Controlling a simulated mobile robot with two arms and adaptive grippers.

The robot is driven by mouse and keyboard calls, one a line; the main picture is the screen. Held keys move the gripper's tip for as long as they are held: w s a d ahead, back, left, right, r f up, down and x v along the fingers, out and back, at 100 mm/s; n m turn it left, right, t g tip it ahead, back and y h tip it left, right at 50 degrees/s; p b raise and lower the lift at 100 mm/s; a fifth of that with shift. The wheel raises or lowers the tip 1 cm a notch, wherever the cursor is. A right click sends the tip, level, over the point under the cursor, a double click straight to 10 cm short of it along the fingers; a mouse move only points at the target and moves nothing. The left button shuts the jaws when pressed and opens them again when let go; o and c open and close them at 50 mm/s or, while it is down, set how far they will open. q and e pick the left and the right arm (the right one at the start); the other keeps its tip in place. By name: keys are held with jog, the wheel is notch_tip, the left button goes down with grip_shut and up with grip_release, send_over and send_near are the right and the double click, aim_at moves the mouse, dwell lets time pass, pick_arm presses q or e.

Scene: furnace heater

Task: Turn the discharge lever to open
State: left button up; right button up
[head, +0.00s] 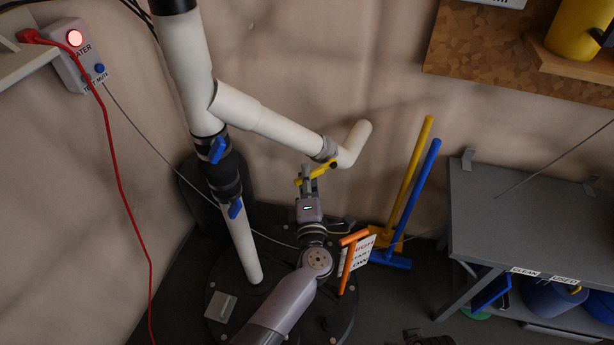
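A yellow lever (322,169) sits on the white branch pipe (268,123), near the grey collar before its upturned end. The lever slants from upper right to lower left. My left gripper (307,175) reaches up from below, with its fingertips at the lower left part of the lever. The fingers are small and overlap the lever, so I cannot tell whether they are closed on it or only beside it. A dark piece at the bottom edge (430,339) may be part of my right gripper; its fingers cannot be made out.
Two blue valve handles (217,150) (236,208) are on the upright pipe at the left. An orange T-handle (350,255) and a sign stand right of my arm. Yellow and blue poles (415,190) lean on the wall. A grey table (530,225) is at the right.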

pick_arm(q)
jog(key=o, duration=0.4)
jog(key=shift+o, duration=0.2)
jog(key=s+d, duration=0.2)
jog(key=s, duration=1)
jog(key=shift+f, duration=0.4)
jog(key=shift+w, duration=0.1)
